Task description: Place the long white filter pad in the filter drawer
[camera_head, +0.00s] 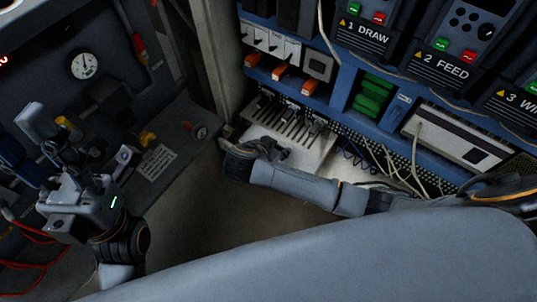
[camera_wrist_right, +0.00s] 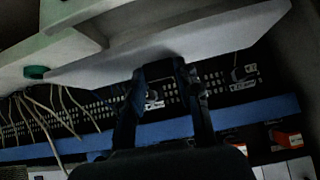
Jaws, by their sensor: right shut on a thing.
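My right gripper (camera_wrist_right: 178,66) is shut on the long white filter pad (camera_wrist_right: 235,32), a flat pale slab crossing the top of the right wrist view at a tilt. In the head view my right gripper (camera_head: 262,148) is small and dark, in front of a white surface (camera_head: 312,152) low in the blue cabinet. I cannot tell there which part is pad and which is drawer. A pale, ledged part with a green round knob (camera_wrist_right: 36,72) lies beside the pad; I cannot tell whether it is the filter drawer. My left gripper (camera_head: 58,140) is raised at the left, its jaws unclear.
The blue cabinet holds switches, orange-tipped blocks (camera_head: 280,72), green terminals (camera_head: 372,95) and a white unit (camera_head: 455,135). Loose pale cables (camera_head: 392,165) hang near my right forearm. A panel with a gauge (camera_head: 85,65) stands at the left. Bare floor (camera_head: 195,215) lies between.

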